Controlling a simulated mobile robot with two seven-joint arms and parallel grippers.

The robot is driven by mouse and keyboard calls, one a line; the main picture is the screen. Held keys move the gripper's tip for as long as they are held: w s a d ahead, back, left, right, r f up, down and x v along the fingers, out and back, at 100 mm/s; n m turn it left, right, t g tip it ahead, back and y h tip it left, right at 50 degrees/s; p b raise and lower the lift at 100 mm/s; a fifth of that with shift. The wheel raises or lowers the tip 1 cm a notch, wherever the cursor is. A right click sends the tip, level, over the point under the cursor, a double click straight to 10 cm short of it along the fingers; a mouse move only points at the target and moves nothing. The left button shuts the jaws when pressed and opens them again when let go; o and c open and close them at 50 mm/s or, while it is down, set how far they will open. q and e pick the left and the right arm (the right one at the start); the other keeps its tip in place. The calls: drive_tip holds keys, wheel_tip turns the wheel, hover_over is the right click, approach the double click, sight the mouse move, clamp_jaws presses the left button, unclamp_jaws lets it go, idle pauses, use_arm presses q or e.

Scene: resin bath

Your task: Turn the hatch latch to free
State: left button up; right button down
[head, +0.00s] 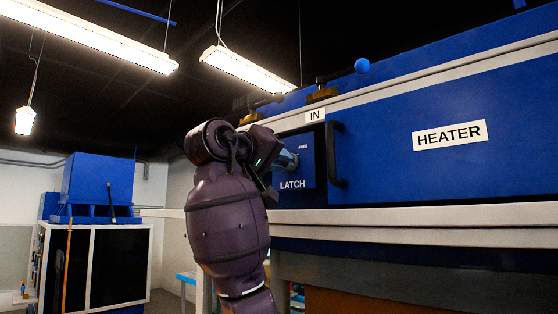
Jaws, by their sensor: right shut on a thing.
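Only a small grey-blue part of the latch shows past my gripper. My right gripper (281,160) reaches up from below and is shut on the latch. Its fingertips are mostly hidden, and I cannot tell which way the latch is turned. A black handle (337,154) stands just right of the panel. My left gripper is not in view.
A white ledge (420,217) runs along the heater below the panel. A valve lever with a blue ball knob (362,66) sits above. A blue machine on a white-framed cabinet (97,187) stands at the far left.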

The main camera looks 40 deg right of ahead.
drive_tip(key=shift+s+m+b, duration=0.15)
drive_tip(key=shift+m+b, duration=0.7)
drive_tip(key=shift+m, duration=3.5)
drive_tip(key=shift+s+m+b, duration=0.15)
drive_tip(key=shift+m+b, duration=0.65)
drive_tip(key=shift+m, duration=3.55)
drive_tip(key=c, duration=1.1)
unclamp_jaws()
drive_tip(key=shift+c, duration=0.2)
drive_tip(key=shift+a, duration=0.1)
